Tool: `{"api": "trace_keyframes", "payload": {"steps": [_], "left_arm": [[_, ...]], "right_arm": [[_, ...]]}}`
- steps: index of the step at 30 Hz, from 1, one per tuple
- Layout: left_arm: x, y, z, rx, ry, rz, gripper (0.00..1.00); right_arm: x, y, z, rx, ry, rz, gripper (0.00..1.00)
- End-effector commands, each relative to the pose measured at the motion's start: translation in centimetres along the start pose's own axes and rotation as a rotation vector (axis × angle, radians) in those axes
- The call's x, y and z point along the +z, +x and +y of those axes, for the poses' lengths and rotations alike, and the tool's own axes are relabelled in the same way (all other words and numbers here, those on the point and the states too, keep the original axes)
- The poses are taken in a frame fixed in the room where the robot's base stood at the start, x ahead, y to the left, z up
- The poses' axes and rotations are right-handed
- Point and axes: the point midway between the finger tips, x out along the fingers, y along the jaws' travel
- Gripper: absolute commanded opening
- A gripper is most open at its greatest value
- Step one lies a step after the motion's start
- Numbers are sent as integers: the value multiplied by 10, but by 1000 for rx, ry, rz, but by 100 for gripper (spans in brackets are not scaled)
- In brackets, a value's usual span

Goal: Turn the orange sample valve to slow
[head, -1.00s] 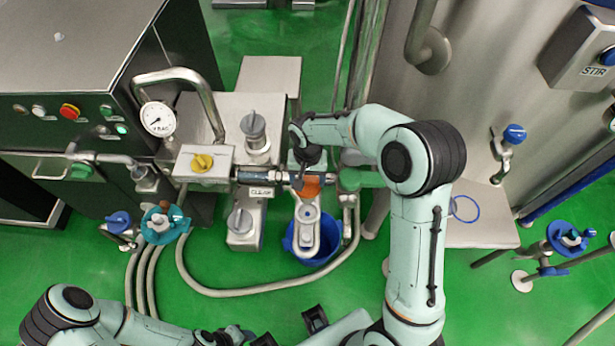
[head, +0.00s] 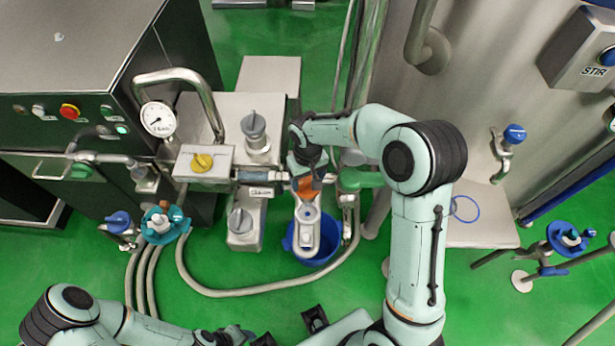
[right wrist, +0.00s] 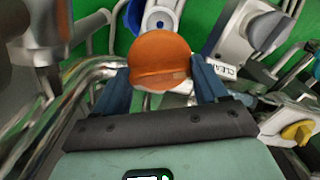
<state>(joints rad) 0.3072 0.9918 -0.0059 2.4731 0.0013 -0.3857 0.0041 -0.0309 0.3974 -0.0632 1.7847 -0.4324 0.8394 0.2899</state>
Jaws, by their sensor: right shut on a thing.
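The orange sample valve knob (head: 301,188) sits on the pipework above a grey metal spout (head: 306,232). It is partly hidden by my right gripper (head: 308,172), which reaches onto it from above. In the right wrist view the rounded orange knob (right wrist: 160,58) lies between the two dark blue fingers, and the right gripper (right wrist: 162,85) is shut on it. No readable slow mark shows beside the knob. My left arm lies low at the bottom left; its gripper (head: 228,336) is near the bottom edge, its fingers unclear.
A blue bucket (head: 318,252) stands under the spout. A yellow knob (head: 202,161), grey knobs (head: 241,220) and a gauge (head: 158,119) are left of the valve. A green fitting (head: 360,179) is close on its right. Hoses (head: 262,292) curve over the green floor.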

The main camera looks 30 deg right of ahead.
Motion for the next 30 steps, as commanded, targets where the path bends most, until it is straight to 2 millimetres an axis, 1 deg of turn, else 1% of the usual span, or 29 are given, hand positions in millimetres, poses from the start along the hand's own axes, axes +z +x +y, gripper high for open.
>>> {"api": "trace_keyframes", "payload": {"steps": [6,17,18,20,30], "left_arm": [[0,0,0,0,0,0,43],[0,0,0,0,0,0,43],[0,0,0,0,0,0,43],[0,0,0,0,0,0,43],[0,0,0,0,0,0,43]], "right_arm": [[0,-1,0,0,-40,2,42],[-1,-1,0,0,-44,2,42],[-1,-1,0,0,-44,2,79],[-1,-1,0,0,-44,2,98],[0,-3,0,0,-44,2,98]]}}
